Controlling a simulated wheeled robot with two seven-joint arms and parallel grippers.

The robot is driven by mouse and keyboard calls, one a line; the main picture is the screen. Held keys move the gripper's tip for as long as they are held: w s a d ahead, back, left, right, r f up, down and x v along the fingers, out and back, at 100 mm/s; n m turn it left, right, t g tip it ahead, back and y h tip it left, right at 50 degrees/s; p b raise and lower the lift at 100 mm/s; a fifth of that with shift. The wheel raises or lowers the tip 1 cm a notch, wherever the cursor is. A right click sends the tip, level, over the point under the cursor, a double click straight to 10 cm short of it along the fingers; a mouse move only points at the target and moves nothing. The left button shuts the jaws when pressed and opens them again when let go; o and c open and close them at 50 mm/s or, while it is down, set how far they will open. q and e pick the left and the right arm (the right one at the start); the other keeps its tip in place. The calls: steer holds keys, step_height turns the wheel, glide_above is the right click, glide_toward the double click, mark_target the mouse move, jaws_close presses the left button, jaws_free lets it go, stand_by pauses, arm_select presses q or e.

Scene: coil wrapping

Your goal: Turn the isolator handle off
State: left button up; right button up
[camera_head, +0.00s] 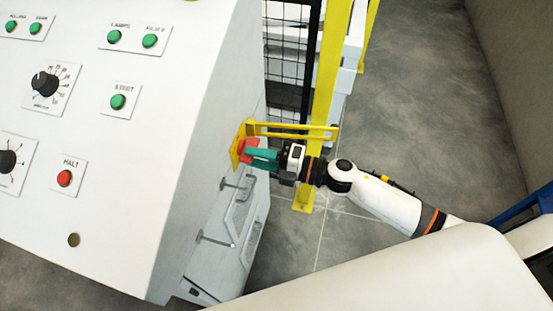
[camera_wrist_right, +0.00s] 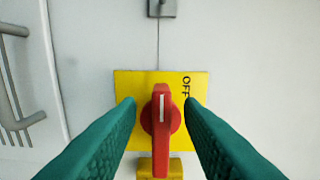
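The red isolator handle (camera_wrist_right: 161,118) sits on a yellow plate (camera_wrist_right: 133,83) on the side of the white cabinet. In the right wrist view its white mark points up the picture, and the word OFF stands sideways to the upper right of the handle. My right gripper (camera_wrist_right: 160,103) has its two green fingers on either side of the handle, with a visible gap on each side. In the head view my right gripper (camera_head: 262,159) reaches the yellow plate (camera_head: 237,148) from the right and hides most of the handle. My left gripper is not in view.
The white control cabinet (camera_head: 190,100) carries green buttons, black knobs and a red HALT button (camera_head: 65,178). Yellow bars (camera_head: 295,131) stick out just above my right gripper. A yellow post (camera_head: 331,70) and a black mesh fence (camera_head: 286,60) stand behind. Grey handles (camera_head: 243,205) lie below.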

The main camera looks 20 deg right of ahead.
steer(key=b+v, duration=0.2)
steer(key=v, duration=0.9)
steer(key=shift+b, duration=0.3)
